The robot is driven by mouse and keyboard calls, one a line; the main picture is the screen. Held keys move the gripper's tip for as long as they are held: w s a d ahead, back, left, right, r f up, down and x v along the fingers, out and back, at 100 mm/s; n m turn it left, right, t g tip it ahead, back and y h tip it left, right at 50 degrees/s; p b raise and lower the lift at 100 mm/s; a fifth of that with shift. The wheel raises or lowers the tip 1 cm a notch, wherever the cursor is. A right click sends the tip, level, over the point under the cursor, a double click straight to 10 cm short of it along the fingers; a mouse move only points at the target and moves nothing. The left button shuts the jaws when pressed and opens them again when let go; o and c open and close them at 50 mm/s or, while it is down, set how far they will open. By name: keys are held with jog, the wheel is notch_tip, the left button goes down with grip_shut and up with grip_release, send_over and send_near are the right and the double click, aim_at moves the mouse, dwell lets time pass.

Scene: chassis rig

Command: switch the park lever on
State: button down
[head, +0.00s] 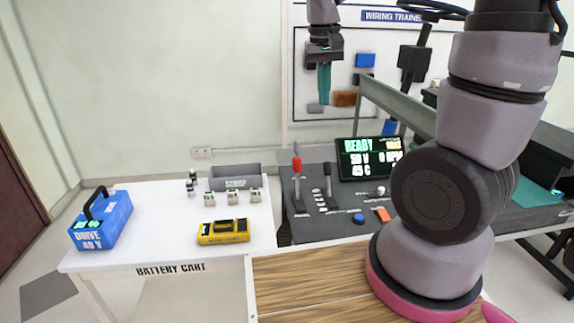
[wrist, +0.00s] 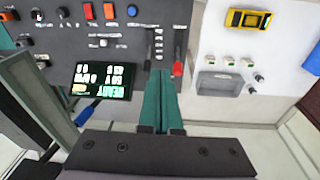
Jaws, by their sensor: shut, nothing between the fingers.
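Two levers stand upright on the dark console. One has a red knob (head: 297,164) and the other a black handle (head: 328,172). No readable label shows which is the park lever. The red knob also shows in the wrist view (wrist: 178,69), close to the fingertips in the picture. My gripper (head: 324,98) points down with its teal fingers together and empty, above and apart from the levers in the head view. In the wrist view the shut fingers (wrist: 161,75) partly cover the console by the levers.
A display (head: 369,158) reading READY stands behind the levers. A blue button (head: 358,218) and an orange switch (head: 382,214) are nearer the front. The white battery cart (head: 160,215) on the left holds a blue battery (head: 100,220), a yellow device (head: 223,232) and a grey bin (head: 235,177).

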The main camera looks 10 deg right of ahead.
aim_at(297, 178)
jog(key=w+a+f+n+t+h, duration=0.2)
jog(key=w+a+f+n+h, duration=0.1)
jog(key=f, duration=0.5)
jog(key=w+a+f+n+t+h, duration=0.3)
jog(key=w+a+f+n+h, duration=0.1)
jog(key=a+f, duration=0.3)
jog(key=w+a+f+n+t+h, duration=0.2)
jog(key=w+a+f+h, duration=0.3)
jog(key=f, duration=0.6)
jog(key=shift+w+a+n+t, duration=0.15)
jog(key=shift+a+n+t, duration=0.25)
jog(key=shift+n, duration=0.5)
jog(key=shift+f, duration=0.1)
jog(key=shift+d, duration=0.1)
jog(key=w+d, duration=0.1)
jog(key=d, duration=0.8)
jog(key=shift+w+f, duration=0.3)
jog(key=shift+w, duration=0.1)
jog(key=shift+s+d, duration=0.1)
jog(key=shift+s, duration=0.05)
